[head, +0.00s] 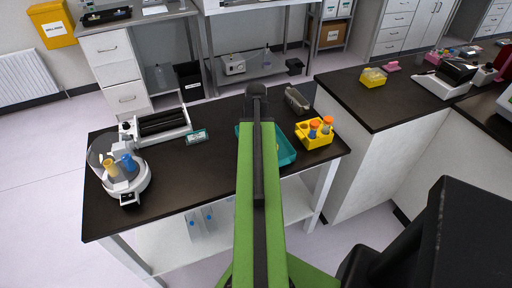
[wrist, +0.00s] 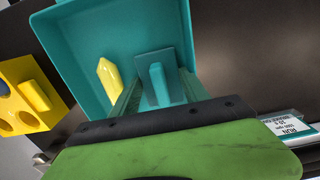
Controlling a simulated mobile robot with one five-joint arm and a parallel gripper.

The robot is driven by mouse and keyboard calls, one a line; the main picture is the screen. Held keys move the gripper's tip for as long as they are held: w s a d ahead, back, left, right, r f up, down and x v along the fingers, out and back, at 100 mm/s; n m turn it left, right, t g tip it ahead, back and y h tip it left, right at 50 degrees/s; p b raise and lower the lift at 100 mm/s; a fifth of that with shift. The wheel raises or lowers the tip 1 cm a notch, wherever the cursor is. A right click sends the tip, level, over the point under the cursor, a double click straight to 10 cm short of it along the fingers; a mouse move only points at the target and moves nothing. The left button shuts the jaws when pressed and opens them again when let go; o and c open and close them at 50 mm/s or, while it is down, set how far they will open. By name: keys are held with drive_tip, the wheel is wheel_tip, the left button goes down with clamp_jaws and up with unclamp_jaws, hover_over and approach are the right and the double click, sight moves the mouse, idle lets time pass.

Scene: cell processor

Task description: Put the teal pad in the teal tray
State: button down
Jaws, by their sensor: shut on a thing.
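The teal tray (wrist: 75,45) fills the upper left of the wrist view. In the head view the tray (head: 286,150) shows on the dark bench, partly hidden behind my green arm. The teal pad (wrist: 160,62), a flat square with a raised grip, is in front of my gripper (wrist: 155,98), which is shut on it. The pad appears over the inside of the tray; I cannot tell whether it touches the floor. My gripper is hidden in the head view. A yellow piece (wrist: 108,76) shows inside the tray, left of the pad.
A yellow rack (head: 314,140) with capped tubes stands right of the tray. A small teal labelled box (head: 197,136) lies to the left, near a white roller device (head: 158,124) and a round white machine (head: 126,185).

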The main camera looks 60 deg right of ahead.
drive_tip(key=shift+f, duration=0.1)
drive_tip(key=c, duration=0.8)
unclamp_jaws()
drive_tip(key=shift+c, duration=0.2)
wheel_tip(320, 180, up, 12)
drive_tip(key=p, duration=1.2)
drive_tip(key=shift+r, duration=0.2)
